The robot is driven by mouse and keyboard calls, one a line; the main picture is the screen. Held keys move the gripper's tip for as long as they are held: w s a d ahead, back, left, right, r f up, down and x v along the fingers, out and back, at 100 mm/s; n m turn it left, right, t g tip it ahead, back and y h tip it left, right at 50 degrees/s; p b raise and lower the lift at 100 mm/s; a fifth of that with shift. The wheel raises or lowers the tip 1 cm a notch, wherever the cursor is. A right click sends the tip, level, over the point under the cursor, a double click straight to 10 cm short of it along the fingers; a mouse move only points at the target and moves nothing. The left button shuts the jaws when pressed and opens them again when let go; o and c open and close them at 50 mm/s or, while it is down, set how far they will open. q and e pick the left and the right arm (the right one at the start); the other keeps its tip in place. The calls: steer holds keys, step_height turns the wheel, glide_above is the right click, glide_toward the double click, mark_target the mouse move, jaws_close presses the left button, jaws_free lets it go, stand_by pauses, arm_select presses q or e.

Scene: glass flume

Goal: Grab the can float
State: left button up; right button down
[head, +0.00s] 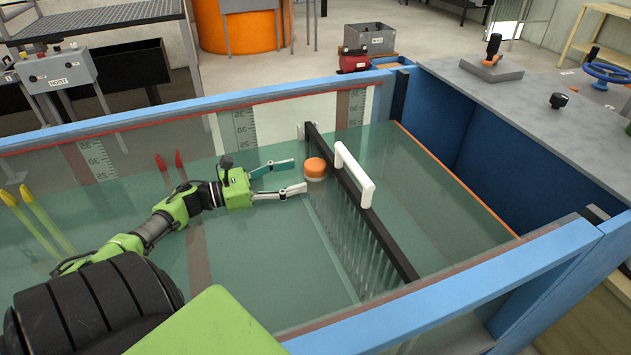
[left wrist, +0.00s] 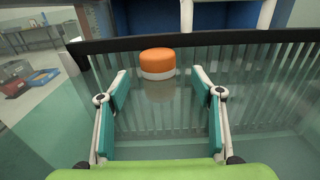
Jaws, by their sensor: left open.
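The can float (head: 315,168) is a short round can, orange on top and white below. It sits at the water surface in the flume, close to the black-framed rack (head: 362,205). My left gripper (head: 299,175) is open, with the float just beyond its fingertips in the head view. In the left wrist view, the can float (left wrist: 157,62) shows ahead between the two spread fingers of the left gripper (left wrist: 160,75), past their tips, with the rack's bars behind it. Nothing is between the fingers. My right gripper is not in view.
A white handle (head: 353,175) stands up from the rack's top bar. The flume's blue rim (head: 200,108) and glass wall enclose the water. Red pointers (head: 179,160) and yellow ones (head: 30,215) stand to the left. Open water lies around the gripper.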

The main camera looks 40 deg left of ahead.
mark_target(309, 171)
arm_select(q)
steer(key=shift+b+x, duration=0.45)
steer(key=shift+x, duration=2.25)
steer(key=shift+a+r, duration=0.1)
steer(key=shift+a, duration=0.1)
steer(key=c, duration=1.3)
